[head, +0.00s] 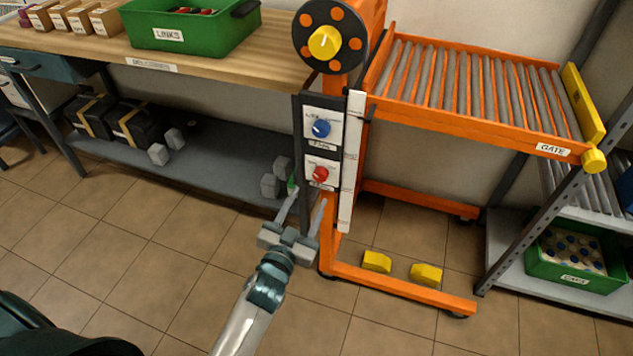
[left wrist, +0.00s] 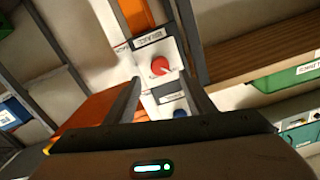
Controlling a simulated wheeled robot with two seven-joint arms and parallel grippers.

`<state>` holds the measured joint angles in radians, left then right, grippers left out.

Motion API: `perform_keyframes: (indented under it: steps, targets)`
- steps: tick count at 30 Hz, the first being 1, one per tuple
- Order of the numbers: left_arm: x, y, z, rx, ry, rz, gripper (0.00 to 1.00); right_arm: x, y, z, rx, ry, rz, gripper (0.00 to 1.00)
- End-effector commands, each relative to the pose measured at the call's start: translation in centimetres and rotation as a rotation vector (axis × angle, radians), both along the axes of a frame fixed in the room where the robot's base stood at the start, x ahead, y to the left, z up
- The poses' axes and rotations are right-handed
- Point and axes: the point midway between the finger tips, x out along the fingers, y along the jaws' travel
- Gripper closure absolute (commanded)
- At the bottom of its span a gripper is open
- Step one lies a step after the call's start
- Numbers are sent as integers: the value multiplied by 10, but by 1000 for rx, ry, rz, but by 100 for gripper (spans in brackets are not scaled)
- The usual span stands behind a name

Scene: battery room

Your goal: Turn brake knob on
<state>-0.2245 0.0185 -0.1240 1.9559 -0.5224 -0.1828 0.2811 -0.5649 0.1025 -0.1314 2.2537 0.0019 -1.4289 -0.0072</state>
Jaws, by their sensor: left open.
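The brake knob is a red round knob (head: 320,173) on the lower white plate of the upright panel on the orange stand. It also shows in the left wrist view (left wrist: 161,66), beside a label that appears upside down. My left gripper (head: 309,194) is open and empty, just below the red knob in the head view, with its fingers pointing up at the panel. In the left wrist view the knob lies just beyond the gap between the fingers, and no contact shows. A blue knob (head: 321,128) sits on the plate above. My right gripper is not in view.
A yellow knob on a dark disc (head: 324,42) tops the stand. An orange roller conveyor (head: 470,122) with a yellow gate (head: 583,103) extends right. A wooden workbench (head: 250,62) with a green bin (head: 190,32) stands left.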

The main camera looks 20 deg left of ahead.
Motion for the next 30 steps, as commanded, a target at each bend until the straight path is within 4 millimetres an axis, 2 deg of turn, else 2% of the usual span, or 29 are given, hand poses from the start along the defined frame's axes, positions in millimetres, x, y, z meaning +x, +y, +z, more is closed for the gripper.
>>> perform_keyframes:
  steps: [1, 6, 12, 18, 26, 27, 30]
  targets:
    - [11, 0, 1, 1, -2, 0, 51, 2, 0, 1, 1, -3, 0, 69]
    - [39, -1, 1, 2, -1, 0, 51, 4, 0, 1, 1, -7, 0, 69]
    - [63, -2, 0, 0, 0, -1, 51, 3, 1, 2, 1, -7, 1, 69]
    - [72, -3, 0, 0, 0, -1, 51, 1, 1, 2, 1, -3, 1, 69]
    - [72, -3, 0, 0, 0, -1, 51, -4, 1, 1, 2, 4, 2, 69]
    - [72, -3, 0, 0, 1, 0, 56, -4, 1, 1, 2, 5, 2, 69]
    - [72, -3, 0, 0, 0, 0, 79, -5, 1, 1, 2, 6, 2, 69]
